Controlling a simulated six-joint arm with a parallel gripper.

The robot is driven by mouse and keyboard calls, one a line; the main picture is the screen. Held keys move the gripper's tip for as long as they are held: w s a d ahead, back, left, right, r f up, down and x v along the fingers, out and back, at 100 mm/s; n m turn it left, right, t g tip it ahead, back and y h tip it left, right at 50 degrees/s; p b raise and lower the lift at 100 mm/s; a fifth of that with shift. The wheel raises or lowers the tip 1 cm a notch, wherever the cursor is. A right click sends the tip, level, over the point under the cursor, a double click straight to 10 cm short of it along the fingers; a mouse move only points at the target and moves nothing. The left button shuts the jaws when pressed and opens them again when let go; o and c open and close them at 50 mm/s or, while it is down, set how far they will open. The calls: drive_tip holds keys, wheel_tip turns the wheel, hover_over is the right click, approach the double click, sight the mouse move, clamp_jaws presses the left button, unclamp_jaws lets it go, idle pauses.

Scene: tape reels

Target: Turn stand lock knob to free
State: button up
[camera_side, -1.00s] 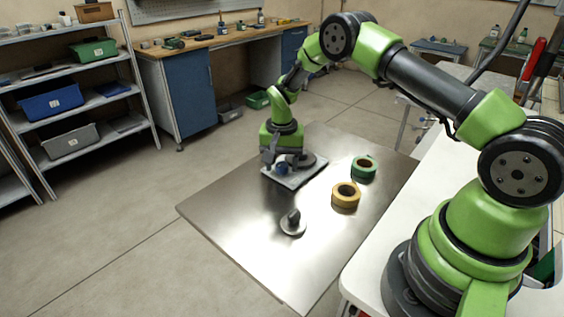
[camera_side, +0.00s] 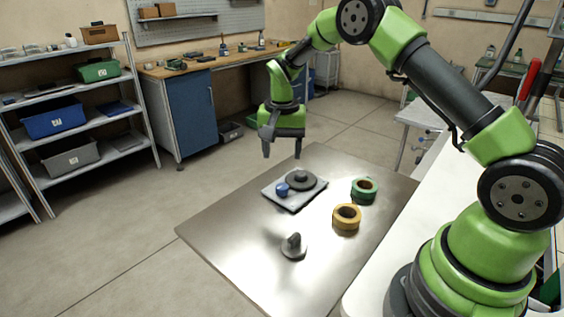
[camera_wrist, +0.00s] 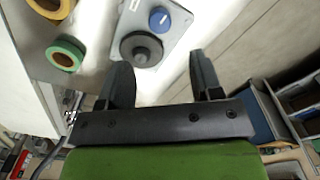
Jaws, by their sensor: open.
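The stand is a light grey plate (camera_side: 293,207) on the metal table, with a blue knob (camera_side: 282,189) and a dark round hub (camera_side: 302,180) on it. In the wrist view the blue knob (camera_wrist: 159,18) shows a pale mark on top, too small to read as locked or free. The dark hub (camera_wrist: 141,48) lies nearer my gripper there. My gripper (camera_side: 282,148) is open and empty, in the air above and behind the stand, apart from it. Its two fingers (camera_wrist: 160,68) also show in the wrist view, with nothing between them.
A yellow tape roll (camera_side: 346,217) and a green tape roll (camera_side: 364,190) lie right of the stand. A dark round piece with an upright part (camera_side: 293,246) stands at the front. The metal table (camera_side: 230,232) is bare at left.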

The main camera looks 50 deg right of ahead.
sight(282, 186)
drive_tip(key=shift+r, duration=0.1)
drive_tip(key=f+m+y, duration=0.1)
drive_tip(key=f+m, duration=0.2)
drive_tip(key=m, duration=0.1)
drive_tip(key=f+m+t+y, duration=0.1)
drive_tip(key=f+m, duration=0.2)
drive_tip(key=m, duration=0.1)
drive_tip(key=f+m+y, duration=0.2)
drive_tip(key=f+m, duration=0.1)
drive_tip(key=m, duration=0.1)
drive_tip(key=shift+d+f+t, duration=0.2)
drive_tip(key=shift+f+t, duration=0.2)
drive_tip(key=shift+c, duration=0.3)
drive_tip(key=c, duration=0.9)
drive_tip(key=shift+o, duration=0.2)
drive_tip(key=shift+n+g, duration=0.4)
drive_tip(key=shift+n, duration=0.4)
